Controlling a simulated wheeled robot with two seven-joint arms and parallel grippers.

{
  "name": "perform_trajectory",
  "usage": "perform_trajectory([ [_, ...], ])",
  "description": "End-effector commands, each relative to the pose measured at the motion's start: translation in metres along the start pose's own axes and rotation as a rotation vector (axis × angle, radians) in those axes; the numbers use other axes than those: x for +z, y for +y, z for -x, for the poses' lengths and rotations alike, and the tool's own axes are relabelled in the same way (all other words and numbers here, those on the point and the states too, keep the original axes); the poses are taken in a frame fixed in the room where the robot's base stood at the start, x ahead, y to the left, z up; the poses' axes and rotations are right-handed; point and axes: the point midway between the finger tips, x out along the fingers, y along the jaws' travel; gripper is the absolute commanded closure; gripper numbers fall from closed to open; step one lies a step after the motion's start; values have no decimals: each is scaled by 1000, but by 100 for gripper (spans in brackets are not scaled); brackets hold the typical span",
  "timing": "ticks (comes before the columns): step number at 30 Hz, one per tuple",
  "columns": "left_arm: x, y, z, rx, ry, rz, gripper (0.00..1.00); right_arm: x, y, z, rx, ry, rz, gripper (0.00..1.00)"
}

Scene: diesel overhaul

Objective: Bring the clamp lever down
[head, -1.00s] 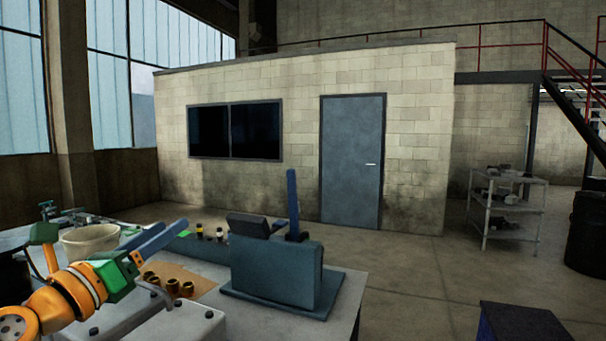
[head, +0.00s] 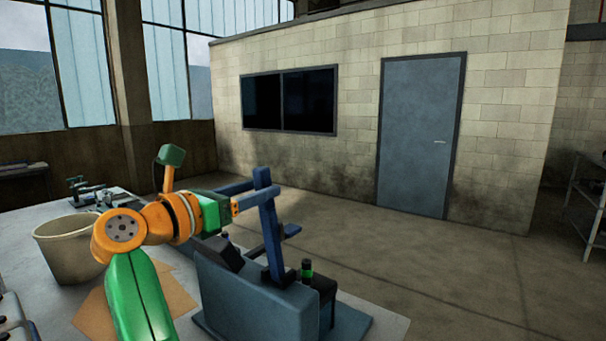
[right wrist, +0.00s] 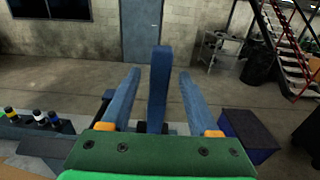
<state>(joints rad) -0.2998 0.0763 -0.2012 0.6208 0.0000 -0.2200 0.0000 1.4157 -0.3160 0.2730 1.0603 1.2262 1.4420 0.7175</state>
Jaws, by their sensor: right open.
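The clamp lever (head: 270,240) is a blue bar standing nearly upright on the blue-grey clamp block (head: 258,302). My right gripper (head: 262,191) is open, with one finger on each side of the lever's upper part. In the right wrist view the lever (right wrist: 158,88) stands between the two blue fingers, with a visible gap on both sides. I cannot tell whether a finger touches it elsewhere. A dark pad (head: 219,251) sits on top of the block beside the lever. My left gripper is not in view.
A pale bucket (head: 72,259) stands on the bench at left, near a cardboard sheet (head: 174,290). A small dark cylinder with a green band (head: 306,270) stands beside the block. Several capped items (right wrist: 38,115) stand left in the wrist view. Open floor lies beyond the bench.

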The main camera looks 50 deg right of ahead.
Motion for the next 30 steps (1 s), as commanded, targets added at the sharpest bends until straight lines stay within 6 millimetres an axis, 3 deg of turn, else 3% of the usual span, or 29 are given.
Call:
perform_trajectory([
  [12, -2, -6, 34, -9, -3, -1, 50, 3, 0, -66, -3, 1, 0, 39],
  [20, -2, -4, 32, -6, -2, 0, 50, 0, 0, -71, 1, 1, -1, 39],
  [23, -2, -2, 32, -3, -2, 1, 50, 0, 0, -70, 0, 1, -1, 60],
  [27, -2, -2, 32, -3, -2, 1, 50, 0, 0, -70, 0, 1, -1, 98],
  [30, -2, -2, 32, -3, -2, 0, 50, 0, 0, -70, 0, 0, -1, 100],
])
